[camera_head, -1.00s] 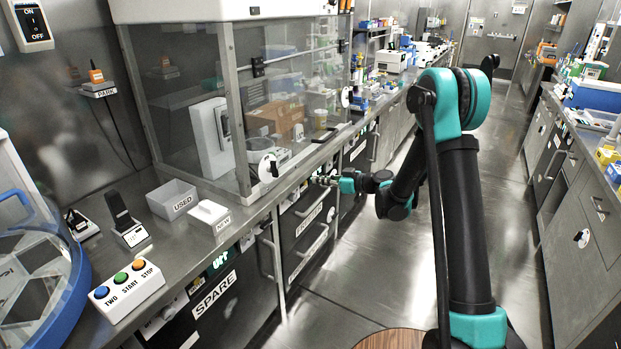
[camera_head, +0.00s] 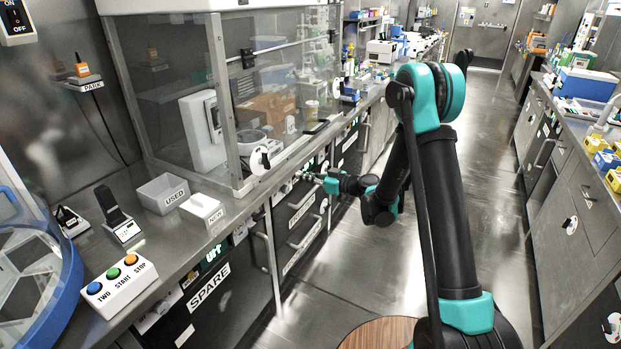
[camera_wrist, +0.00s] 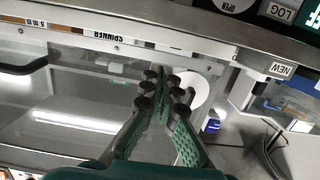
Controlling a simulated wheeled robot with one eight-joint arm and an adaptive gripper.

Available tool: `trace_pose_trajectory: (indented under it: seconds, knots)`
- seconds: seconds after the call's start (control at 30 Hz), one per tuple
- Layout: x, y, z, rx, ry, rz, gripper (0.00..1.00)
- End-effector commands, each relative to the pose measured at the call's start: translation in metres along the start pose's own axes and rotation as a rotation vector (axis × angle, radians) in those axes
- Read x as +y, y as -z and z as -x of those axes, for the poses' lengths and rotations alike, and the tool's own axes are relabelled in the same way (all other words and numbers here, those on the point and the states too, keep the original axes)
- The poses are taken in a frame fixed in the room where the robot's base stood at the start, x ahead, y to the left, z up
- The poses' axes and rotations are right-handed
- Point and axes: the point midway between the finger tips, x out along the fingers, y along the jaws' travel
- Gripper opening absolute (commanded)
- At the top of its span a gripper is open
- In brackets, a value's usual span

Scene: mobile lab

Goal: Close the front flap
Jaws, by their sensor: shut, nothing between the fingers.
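The clear-walled enclosure (camera_head: 150,100) stands on the left bench, with black hinge-like fittings on its front and a white disc (camera_head: 260,159) at its lower front corner. I cannot tell for certain which panel is the front flap, or how far it stands open. My gripper (camera_head: 303,176) is at the bench's front edge, below and right of that disc. In the wrist view my gripper (camera_wrist: 163,82) is shut and empty, in front of a glossy grey panel (camera_wrist: 70,95) with a white disc and a black handle (camera_wrist: 24,67). Contact is unclear.
A strip labelled SPINNER (camera_wrist: 108,34) runs along the rail in the wrist view. The bench holds a button box (camera_head: 122,284), a USED bin (camera_head: 165,193) and a NEW box (camera_head: 201,208). Handled drawers (camera_head: 300,225) are below. The aisle floor (camera_head: 490,150) is clear.

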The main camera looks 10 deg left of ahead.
Motion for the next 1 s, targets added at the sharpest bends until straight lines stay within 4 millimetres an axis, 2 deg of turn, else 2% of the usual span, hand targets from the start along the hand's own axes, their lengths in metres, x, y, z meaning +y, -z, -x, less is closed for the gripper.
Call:
trace_pose_trajectory:
  seconds: [0.2, 0.4, 0.6, 1.0]
  knots:
    - [-0.001, 0.0, -0.044, 0.0, 0.003, 0.0, 0.0]
    - [0.0, 0.0, -0.072, -0.001, 0.002, 0.0, 0.0]
    - [0.0, 0.0, -0.085, -0.001, 0.0, 0.0, 0.0]
    - [0.0, 0.0, -0.088, -0.001, 0.0, 0.0, 0.0]
